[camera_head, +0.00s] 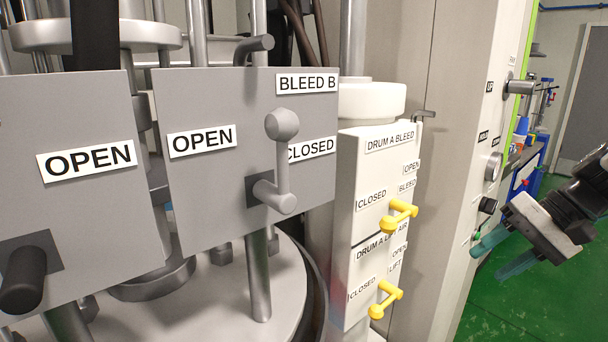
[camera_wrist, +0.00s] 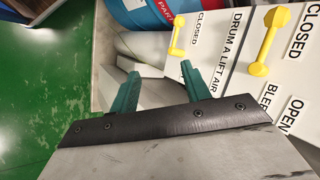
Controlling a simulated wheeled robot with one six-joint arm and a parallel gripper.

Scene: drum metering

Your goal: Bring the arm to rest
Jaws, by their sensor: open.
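My gripper (camera_head: 486,264) is at the right of the head view, held in the air over the green floor. Its two teal fingers are spread apart with nothing between them. In the wrist view my gripper (camera_wrist: 159,70) also shows both fingers apart and empty. Beyond the fingers there is the white valve panel with its yellow handles. The fingers appear clear of the handles. Most of my arm is outside the head view.
The drum A bleed handle (camera_head: 403,214) and drum A lift air handle (camera_head: 385,298), both yellow, stick out from the white panel (camera_head: 349,232). A grey bleed B lever (camera_head: 282,160) stands at centre. A grey cabinet (camera_head: 440,130) with knobs stands between panel and gripper. Green floor (camera_head: 540,300) is open.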

